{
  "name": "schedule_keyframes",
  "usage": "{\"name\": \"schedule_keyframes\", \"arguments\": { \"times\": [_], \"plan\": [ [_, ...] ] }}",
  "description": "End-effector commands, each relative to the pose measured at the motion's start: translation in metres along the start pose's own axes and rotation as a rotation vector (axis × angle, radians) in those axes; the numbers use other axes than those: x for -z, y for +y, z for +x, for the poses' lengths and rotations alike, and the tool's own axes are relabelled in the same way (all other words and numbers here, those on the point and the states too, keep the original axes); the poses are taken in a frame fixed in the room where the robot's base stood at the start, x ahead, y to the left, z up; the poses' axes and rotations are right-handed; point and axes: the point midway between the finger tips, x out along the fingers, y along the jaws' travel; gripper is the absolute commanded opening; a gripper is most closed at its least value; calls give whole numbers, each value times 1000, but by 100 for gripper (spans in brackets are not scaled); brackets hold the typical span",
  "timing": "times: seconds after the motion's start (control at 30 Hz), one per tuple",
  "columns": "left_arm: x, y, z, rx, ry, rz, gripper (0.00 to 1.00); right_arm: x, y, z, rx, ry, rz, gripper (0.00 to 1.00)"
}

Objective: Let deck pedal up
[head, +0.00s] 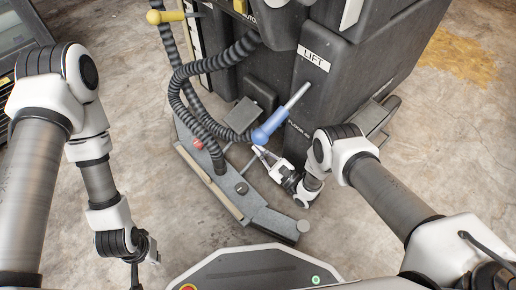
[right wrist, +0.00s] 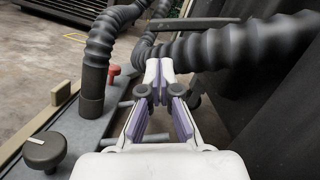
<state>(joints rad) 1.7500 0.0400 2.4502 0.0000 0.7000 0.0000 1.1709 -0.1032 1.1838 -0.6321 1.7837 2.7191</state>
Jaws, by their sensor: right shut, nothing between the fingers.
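A flat grey pedal-like plate (head: 243,114) sits at the machine's base behind the hoses. I cannot tell for certain whether it is the deck pedal. Short grey bars (right wrist: 152,138) show beside and under the fingers.
The dark machine (head: 345,85) bears a LIFT label (head: 313,58). Its grey deck (head: 265,215) carries a red knob (head: 198,144) and a black knob (right wrist: 44,150). A yellow-handled lever (head: 165,17) stands at the upper left. Bare concrete floor (head: 460,130) is clear at the right.

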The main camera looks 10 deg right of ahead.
Motion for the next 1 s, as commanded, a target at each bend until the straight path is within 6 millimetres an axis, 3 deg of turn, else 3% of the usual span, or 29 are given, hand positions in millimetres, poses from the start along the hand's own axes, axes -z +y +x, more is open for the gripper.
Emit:
{"name": "schedule_keyframes", "arguments": {
  "times": [0.2, 0.4, 0.8, 1.0],
  "plan": [
    [1, 0, 21, 0, 2, -3, 0, 3, 2, 45, -1, -4, -2, 0],
    [2, -1, 29, 1, 4, -5, 0, 2, 1, 70, 0, -1, 0, 0],
    [2, -1, 27, 1, 4, -6, 0, -2, 0, 74, 0, 0, 0, 0],
    [1, 0, 0, 0, 2, -2, 0, -35, 1, 83, -2, -4, 1, 0]
  ]
}}
